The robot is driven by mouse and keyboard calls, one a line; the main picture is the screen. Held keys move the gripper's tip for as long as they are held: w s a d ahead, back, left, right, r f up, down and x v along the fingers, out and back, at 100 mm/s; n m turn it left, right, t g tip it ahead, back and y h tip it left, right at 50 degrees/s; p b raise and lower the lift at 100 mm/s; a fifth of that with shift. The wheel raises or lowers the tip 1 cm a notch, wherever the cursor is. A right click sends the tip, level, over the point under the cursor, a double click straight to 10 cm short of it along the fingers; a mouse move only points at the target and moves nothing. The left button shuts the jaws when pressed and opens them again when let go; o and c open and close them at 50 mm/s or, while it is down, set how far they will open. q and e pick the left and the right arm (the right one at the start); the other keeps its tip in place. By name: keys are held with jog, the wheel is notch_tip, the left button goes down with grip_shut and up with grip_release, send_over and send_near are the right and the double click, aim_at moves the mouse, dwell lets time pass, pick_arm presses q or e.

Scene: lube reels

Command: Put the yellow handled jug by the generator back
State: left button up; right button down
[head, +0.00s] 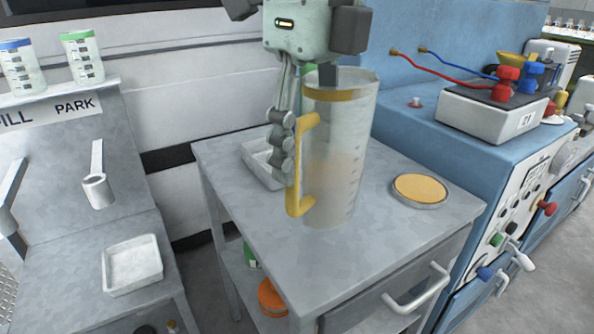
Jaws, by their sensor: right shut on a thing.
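The yellow handled jug (340,170) is a tall clear jug with a yellow band near its rim and a yellow handle on its left side. It is upright over the small grey metal table; I cannot tell whether its base touches the top. My right gripper (285,165) comes down from above at the jug's left side, and its fingers are shut on the handle. Part of the handle is hidden behind the fingers. The blue cabinet (420,140) that may be the generator stands to the right of the table. My left gripper is not in view.
The grey table (405,238) also bears a shallow tray (262,165) behind the gripper and a round yellow-topped dish (420,190). A grey stand with a PARK label (75,106), two jars and a white tray (132,265) is at left. Red and blue cables cross the cabinet top.

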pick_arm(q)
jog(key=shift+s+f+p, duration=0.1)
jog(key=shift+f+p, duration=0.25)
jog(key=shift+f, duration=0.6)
pick_arm(e)
jog(key=f, duration=0.1)
jog(key=w+f, duration=0.1)
jog(key=f, duration=0.1)
jog(key=w+a+f, duration=0.1)
jog(key=f, duration=0.1)
jog(key=shift+w+f, duration=0.15)
jog(key=shift+f, duration=0.05)
jog(key=shift+f, duration=0.1)
jog(key=c, duration=1.1)
grip_release()
jog(key=shift+c, duration=0.2)
jog(key=o, duration=0.4)
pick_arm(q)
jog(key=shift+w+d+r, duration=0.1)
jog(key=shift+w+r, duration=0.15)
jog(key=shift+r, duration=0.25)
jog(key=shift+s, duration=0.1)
